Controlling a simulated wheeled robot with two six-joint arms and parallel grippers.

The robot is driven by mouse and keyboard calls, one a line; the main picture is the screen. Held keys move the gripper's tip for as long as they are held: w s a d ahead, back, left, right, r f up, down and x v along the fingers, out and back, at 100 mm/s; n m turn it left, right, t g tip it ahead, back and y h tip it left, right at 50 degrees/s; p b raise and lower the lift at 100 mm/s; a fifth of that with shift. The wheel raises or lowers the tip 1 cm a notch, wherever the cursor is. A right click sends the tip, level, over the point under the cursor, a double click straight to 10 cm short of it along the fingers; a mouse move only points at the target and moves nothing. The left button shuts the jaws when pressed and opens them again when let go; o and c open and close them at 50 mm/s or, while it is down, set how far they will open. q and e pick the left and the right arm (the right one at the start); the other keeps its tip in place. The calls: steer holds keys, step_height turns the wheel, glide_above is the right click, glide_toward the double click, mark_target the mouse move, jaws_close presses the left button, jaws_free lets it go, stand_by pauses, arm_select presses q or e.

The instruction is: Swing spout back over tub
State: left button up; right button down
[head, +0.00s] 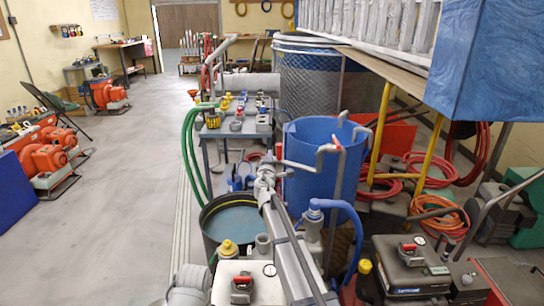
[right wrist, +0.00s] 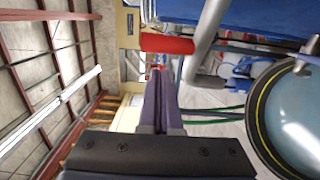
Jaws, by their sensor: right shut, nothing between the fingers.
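The spout (head: 300,166) is a grey pipe running left in front of the blue barrel, with an upright red grip (head: 279,151) near its left end. The right wrist view shows the red grip (right wrist: 167,44) beside the spout's pipe (right wrist: 207,40) and dark end. The round dark tub (head: 205,236) holds bluish water; its yellow-lined rim (right wrist: 262,120) shows in the right wrist view. The spout's end appears beyond and right of the tub. My right gripper (head: 267,168) is shut and empty, its fingertips (right wrist: 158,72) close to the grip; contact is unclear. My left gripper is not in view.
The blue barrel (head: 305,190) stands behind the spout. A bench (head: 214,133) with small bottles is beyond the tub, with green hoses (head: 187,150) at its left. Pump units (head: 405,258) crowd the right front.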

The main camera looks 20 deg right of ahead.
steer(key=s+a, duration=0.6)
steer(key=s, duration=0.3)
steer(key=shift+s+a, duration=0.3)
steer(key=shift+a, duration=0.1)
stand_by(0.7)
